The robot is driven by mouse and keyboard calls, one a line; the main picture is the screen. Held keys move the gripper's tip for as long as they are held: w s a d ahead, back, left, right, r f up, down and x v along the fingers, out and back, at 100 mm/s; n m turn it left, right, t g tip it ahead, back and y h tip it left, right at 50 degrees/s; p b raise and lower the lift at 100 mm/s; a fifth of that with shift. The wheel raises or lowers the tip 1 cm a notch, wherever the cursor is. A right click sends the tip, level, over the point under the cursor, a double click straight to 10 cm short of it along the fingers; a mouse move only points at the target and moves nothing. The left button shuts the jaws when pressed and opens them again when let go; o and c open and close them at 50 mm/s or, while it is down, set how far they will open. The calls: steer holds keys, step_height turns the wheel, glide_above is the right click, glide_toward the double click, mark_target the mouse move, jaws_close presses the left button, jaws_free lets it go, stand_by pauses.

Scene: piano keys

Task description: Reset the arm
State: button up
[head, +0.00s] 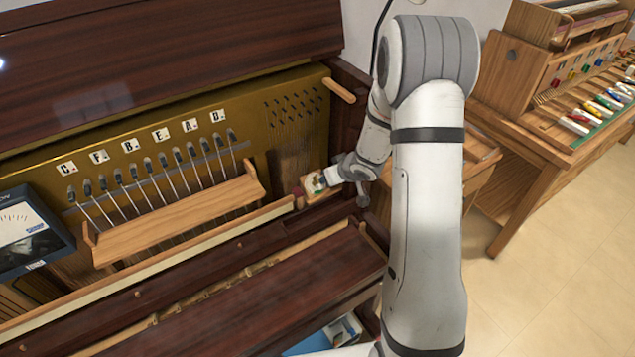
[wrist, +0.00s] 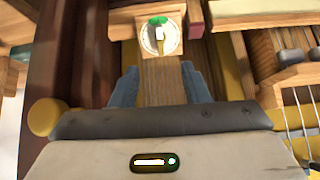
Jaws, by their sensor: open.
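My gripper (head: 328,180) is at the right end of the open piano cabinet, beside a small wooden block (head: 309,189). In the wrist view my gripper (wrist: 159,78) has its two blue fingers apart, one on each side of a narrow wooden strip. A round white dial (wrist: 151,40) with a green knob lies just beyond the fingertips. I cannot tell whether the fingers touch the wood.
Letter tiles (head: 129,145) and several metal rods line the gold panel (head: 283,78). A wooden rail (head: 178,219) crosses below them. A needle meter (head: 26,233) stands at the left. A wooden desk (head: 551,125) with coloured keys is at the right. Tiled floor (head: 560,270) is clear.

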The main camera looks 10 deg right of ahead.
steer(key=s+d+r+m+h+b, duration=0.1)
steer(key=s+d+r+m+h, duration=0.15)
steer(key=s+r, duration=0.45)
steer(key=s+d+r+m+h, duration=0.1)
steer(key=s+d+r+h, duration=0.15)
steer(key=s+r, duration=0.45)
steer(key=s+a+r+g+y, duration=0.1)
steer(key=s+a+r+g, duration=0.1)
steer(key=s, duration=0.7)
steer(key=s+a+r+g+y+b, duration=0.1)
steer(key=s+a+r, duration=0.3)
steer(key=s, duration=0.5)
steer(key=shift+s+r+g, duration=0.2)
steer(key=shift+r+g, duration=0.1)
steer(key=shift+g, duration=0.2)
steer(key=shift+m, duration=0.25)
steer(key=shift+c, duration=0.6)
